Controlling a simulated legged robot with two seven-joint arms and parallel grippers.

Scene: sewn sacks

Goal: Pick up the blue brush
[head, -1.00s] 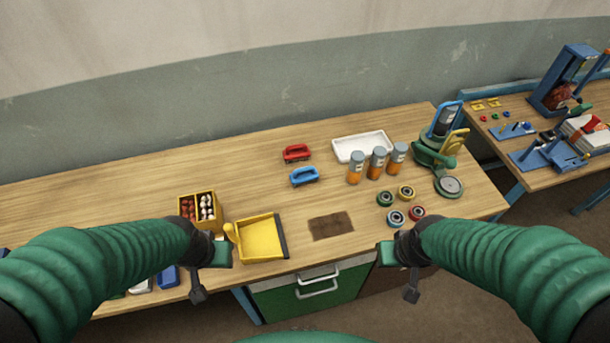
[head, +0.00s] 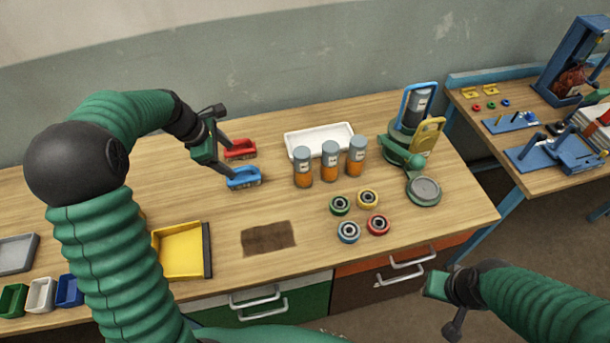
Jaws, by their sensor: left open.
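The blue brush (head: 244,179) lies on the wooden table, bristles down, with its handle on top. The red brush (head: 240,149) lies just behind it. My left gripper (head: 228,158) reaches in from the left beside both brushes, open, with its fingers close to the left end of the blue brush. I cannot tell whether a finger touches it. My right gripper (head: 446,305) is off the table's front edge at the lower right, away from the brushes; its jaws are not clear.
Three orange jars (head: 330,161) and a white tray (head: 319,140) stand right of the brushes. Several coloured rings (head: 349,232) lie nearer the front. A yellow dustpan (head: 180,250) and a brown patch (head: 268,238) are in front. A green stand (head: 408,150) is at the right.

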